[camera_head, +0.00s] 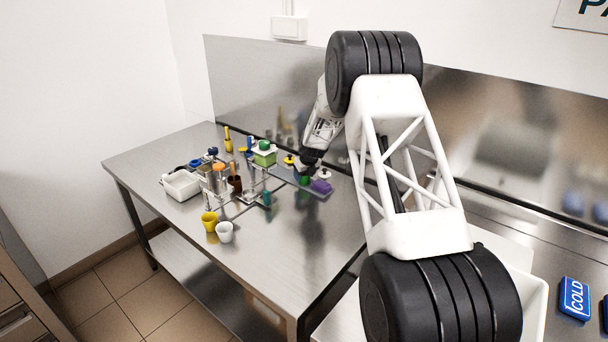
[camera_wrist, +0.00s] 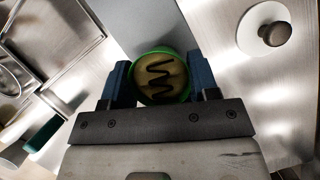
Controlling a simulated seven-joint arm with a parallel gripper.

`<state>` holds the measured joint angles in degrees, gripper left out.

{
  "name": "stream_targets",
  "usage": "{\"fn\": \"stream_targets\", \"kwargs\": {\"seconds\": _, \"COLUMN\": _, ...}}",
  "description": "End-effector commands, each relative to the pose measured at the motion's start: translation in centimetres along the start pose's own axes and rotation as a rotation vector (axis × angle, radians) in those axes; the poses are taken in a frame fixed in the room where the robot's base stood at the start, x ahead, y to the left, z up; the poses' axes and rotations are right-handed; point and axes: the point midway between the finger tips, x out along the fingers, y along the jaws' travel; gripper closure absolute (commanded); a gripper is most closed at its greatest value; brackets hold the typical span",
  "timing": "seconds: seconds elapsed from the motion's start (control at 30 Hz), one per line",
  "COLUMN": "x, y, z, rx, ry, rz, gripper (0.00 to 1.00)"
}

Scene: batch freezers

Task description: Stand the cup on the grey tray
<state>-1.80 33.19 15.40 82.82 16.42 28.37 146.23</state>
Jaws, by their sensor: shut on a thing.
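My gripper (camera_head: 307,170) is shut on a green cup (camera_wrist: 160,77), its two blue fingers on either side of the rim. In the wrist view the cup has tan contents with a dark zigzag on top. The cup also shows in the head view (camera_head: 304,181), just below the gripper and looking upright. The grey tray (camera_head: 285,174) is a narrow strip under and beside the cup; it also shows in the wrist view (camera_wrist: 130,22). I cannot tell whether the cup's base touches it. A purple object (camera_head: 321,187) is at the tray's near right end.
A round white lid with a dark knob (camera_wrist: 265,30) lies right of the tray. Left of it stand a metal rack with several coloured items, a green-topped box (camera_head: 264,155) and a white tub (camera_head: 181,185). Yellow (camera_head: 209,221) and white (camera_head: 225,232) cups stand in front. The right front table is clear.

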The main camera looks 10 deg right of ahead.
Motion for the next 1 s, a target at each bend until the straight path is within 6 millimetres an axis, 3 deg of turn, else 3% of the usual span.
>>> {"fn": "stream_targets", "kwargs": {"seconds": 0.03, "x": 0.1, "y": 0.0, "z": 0.0, "rx": 0.0, "ry": 0.0, "rz": 0.0, "gripper": 0.42}}
{"fn": "stream_targets", "kwargs": {"seconds": 0.2, "x": 0.0, "y": 0.0, "z": 0.0, "rx": 0.0, "ry": 0.0, "rz": 0.0, "gripper": 0.2}}
{"fn": "stream_targets", "kwargs": {"seconds": 0.67, "x": -0.5, "y": 0.0, "z": 0.1, "rx": 0.0, "ry": -0.001, "rz": 0.0, "gripper": 0.2}}
{"fn": "stream_targets", "kwargs": {"seconds": 1.0, "x": -3.7, "y": 0.0, "z": 0.1, "rx": 0.0, "ry": -0.001, "rz": 0.0, "gripper": 0.2}}
